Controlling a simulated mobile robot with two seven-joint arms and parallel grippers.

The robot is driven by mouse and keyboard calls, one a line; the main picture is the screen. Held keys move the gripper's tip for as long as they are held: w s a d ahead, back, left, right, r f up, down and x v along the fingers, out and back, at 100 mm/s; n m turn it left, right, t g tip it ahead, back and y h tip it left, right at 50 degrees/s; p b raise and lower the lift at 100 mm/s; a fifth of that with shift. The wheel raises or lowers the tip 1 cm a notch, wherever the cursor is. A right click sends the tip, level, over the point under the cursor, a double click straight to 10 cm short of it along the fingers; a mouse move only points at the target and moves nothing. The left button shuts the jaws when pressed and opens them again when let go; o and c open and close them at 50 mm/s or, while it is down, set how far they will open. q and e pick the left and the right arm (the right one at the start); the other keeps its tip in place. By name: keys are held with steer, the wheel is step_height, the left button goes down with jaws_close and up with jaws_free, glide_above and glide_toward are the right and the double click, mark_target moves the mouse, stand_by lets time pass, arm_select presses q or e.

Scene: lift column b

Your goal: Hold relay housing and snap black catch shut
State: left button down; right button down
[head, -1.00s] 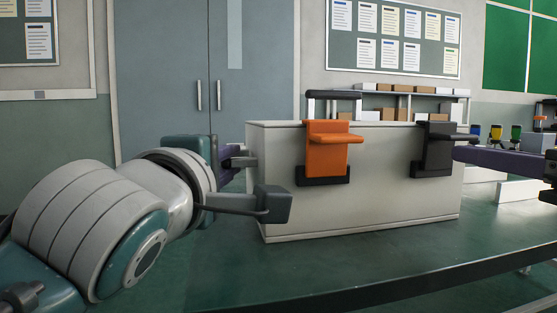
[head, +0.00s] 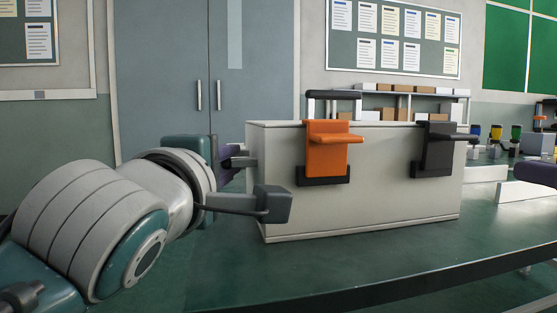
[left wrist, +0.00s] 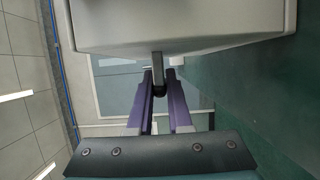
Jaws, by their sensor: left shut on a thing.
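The relay housing (head: 375,205) is a pale grey box standing on the green bench, with a dark top handle (head: 335,95). An orange catch (head: 326,158) and a black catch (head: 437,152) sit on its front. Both lie upright against the face, each with a lip sticking out near the top; whether the black one is latched I cannot tell. My left gripper (head: 236,158) is at the housing's left end. In the left wrist view its purple fingers (left wrist: 160,88) are shut on a grey side grip (left wrist: 157,66). My right gripper (head: 535,173) shows only partly at the right edge, apart from the housing.
The green bench (head: 330,265) is clear in front of the housing. White blocks (head: 486,173) and several small coloured items (head: 495,131) stand to the right. A shelf with boxes (head: 395,113), cabinet doors (head: 210,70) and a notice board (head: 395,35) are behind.

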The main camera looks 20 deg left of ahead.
arm_select(q)
steer(key=c, duration=0.8)
jaws_free()
steer(key=shift+o, duration=0.6)
steer(key=o, duration=0.7)
